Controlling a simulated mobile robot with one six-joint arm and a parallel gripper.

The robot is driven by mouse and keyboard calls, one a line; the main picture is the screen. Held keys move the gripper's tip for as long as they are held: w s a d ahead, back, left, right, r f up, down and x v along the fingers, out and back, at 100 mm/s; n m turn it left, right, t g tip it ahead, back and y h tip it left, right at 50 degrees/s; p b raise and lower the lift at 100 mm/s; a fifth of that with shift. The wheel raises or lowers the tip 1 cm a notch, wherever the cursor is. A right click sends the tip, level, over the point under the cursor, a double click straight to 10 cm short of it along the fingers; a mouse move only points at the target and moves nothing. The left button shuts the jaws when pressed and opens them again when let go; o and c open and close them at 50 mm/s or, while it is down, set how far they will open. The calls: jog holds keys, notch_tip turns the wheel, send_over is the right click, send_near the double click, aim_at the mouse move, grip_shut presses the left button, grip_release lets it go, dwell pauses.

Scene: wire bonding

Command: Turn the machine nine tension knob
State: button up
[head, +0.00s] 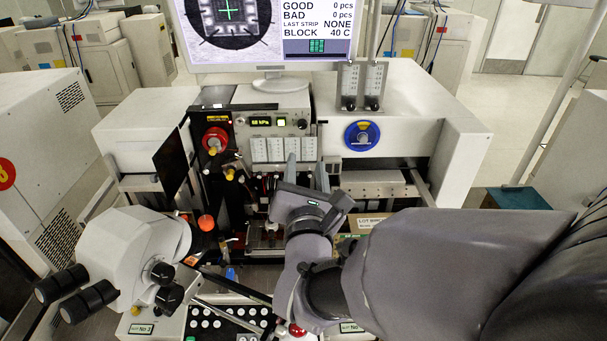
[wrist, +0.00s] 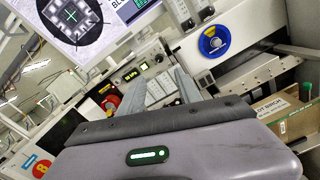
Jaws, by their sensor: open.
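The wire bonding machine's front panel (head: 272,123) has a small green lit display (head: 261,121) and a small dark round knob (head: 301,124) at its right end. The knob also shows in the wrist view (wrist: 158,59), just beyond my fingers. I cannot read a label naming it as the tension knob. My gripper (head: 307,174) is open and empty, below and in front of the panel, its fingers pointing up toward it and apart from the knob. In the wrist view my gripper (wrist: 174,88) partly hides the white labels under the panel.
A red round part (head: 215,139) sits left of the panel, and a blue disc with a yellow mark (head: 362,135) is on the right housing. A monitor (head: 270,75) stands above. A microscope (head: 140,255) stands at lower left. White gauges (head: 361,87) rise behind.

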jog(key=s+b, duration=0.2)
jog(key=b, duration=0.2)
jog(key=shift+a+f, duration=0.1)
jog(key=shift+f, duration=0.05)
